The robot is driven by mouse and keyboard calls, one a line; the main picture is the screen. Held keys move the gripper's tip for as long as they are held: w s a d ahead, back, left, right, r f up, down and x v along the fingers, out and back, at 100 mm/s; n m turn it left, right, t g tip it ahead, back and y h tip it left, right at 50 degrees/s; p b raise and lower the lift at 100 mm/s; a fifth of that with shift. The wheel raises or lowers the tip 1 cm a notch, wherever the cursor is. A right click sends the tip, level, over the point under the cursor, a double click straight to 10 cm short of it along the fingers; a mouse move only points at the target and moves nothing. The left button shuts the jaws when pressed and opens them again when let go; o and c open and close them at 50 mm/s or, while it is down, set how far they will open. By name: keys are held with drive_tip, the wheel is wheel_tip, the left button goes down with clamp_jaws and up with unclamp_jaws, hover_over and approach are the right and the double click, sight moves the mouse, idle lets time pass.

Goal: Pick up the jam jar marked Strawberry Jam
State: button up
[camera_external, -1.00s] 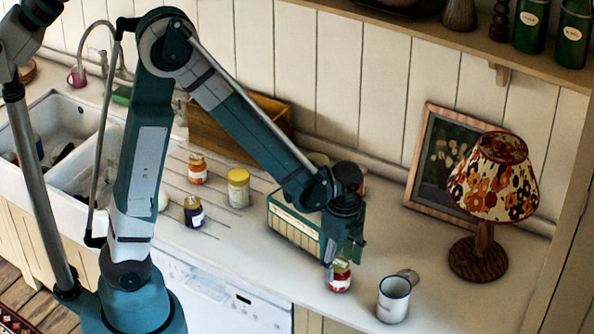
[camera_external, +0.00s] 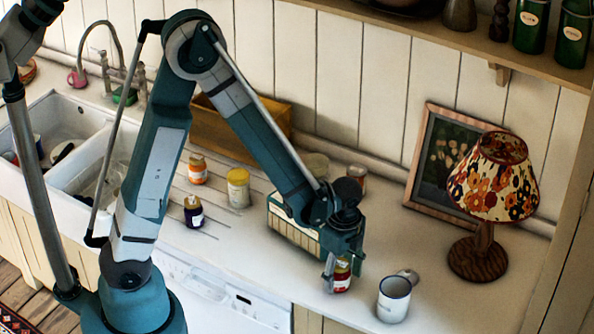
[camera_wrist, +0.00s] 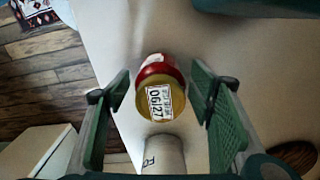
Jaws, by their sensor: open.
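A red jam jar (camera_external: 342,275) with a gold lid stands on the counter near its front edge, left of the white mug. In the wrist view the jar (camera_wrist: 162,88) shows its lid with a white date label; its side label cannot be read. My gripper (camera_external: 343,268) is open at the jar, and its fingers hide part of it in the external view. In the wrist view the green finger pads stand apart on either side of the jar, with gaps showing. Other jars, one orange (camera_external: 197,170), one yellow (camera_external: 238,188) and one dark purple (camera_external: 193,212), stand by the sink.
A white enamel mug (camera_external: 394,298) stands close to the right of the red jar. A lamp (camera_external: 484,250) and a framed picture (camera_external: 422,175) stand at right.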

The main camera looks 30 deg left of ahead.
drive_tip(key=shift+c, duration=0.5)
drive_tip(key=c, duration=1.2)
drive_tip(key=shift+r, duration=0.1)
drive_tip(key=shift+r, duration=4.9)
